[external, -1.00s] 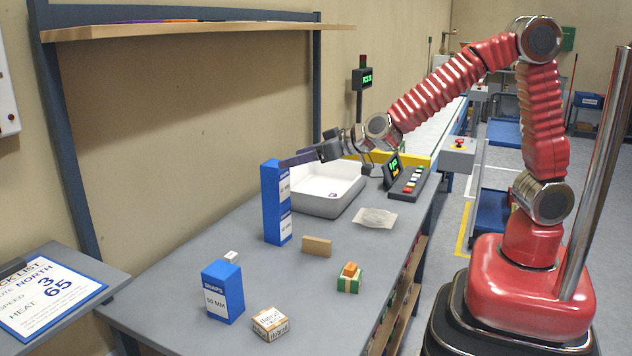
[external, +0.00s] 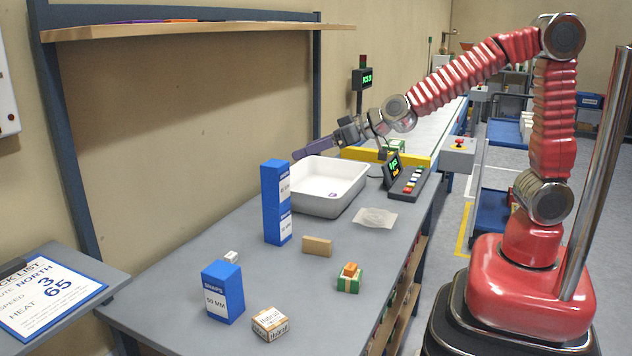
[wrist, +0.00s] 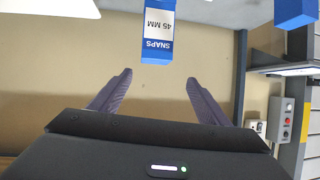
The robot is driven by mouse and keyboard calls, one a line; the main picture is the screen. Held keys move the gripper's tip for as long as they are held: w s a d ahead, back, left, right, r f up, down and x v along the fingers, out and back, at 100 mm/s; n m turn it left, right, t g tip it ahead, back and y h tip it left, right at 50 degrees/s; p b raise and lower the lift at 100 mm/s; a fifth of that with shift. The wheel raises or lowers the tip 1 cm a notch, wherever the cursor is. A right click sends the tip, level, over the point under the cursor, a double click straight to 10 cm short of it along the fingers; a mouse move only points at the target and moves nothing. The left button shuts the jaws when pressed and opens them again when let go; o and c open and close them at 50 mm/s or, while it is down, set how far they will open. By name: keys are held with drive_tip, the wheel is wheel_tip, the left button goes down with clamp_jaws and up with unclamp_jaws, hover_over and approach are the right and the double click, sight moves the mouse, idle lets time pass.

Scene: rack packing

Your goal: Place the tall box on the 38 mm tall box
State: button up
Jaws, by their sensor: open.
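A tall blue box (external: 271,186) stands upright on top of another blue box (external: 272,228), and the two form one straight column on the table. The lower box's label is too small to read. In the wrist view a blue box marked SNAPS 45 MM (wrist: 157,45) shows upside down, beyond my fingertips; it looks like the upper box. My gripper (external: 299,155) is open and empty, apart from the column, beside its top to the right. Its two spread fingers (wrist: 158,77) show in the wrist view with nothing between them.
A white tray (external: 320,211) stands just right of the column. A blue 50 MM box (external: 222,292), a small carton (external: 270,323), a tan block (external: 317,246) and a green-and-orange stack (external: 349,279) stand nearer. A shelf (external: 180,29) hangs above at the back.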

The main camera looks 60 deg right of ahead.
drive_tip(key=s+d+g, duration=0.2)
drive_tip(key=s+d, duration=0.3)
drive_tip(key=s, duration=0.5)
drive_tip(key=s+d+f+g+h, duration=0.1)
drive_tip(key=s+d, duration=0.4)
drive_tip(key=s, duration=0.6)
drive_tip(key=s+d+f+g, duration=0.1)
drive_tip(key=s+d+g, duration=0.3)
drive_tip(key=s, duration=0.7)
drive_tip(key=shift+d+m+h, duration=0.4)
drive_tip(key=shift+d, duration=0.35)
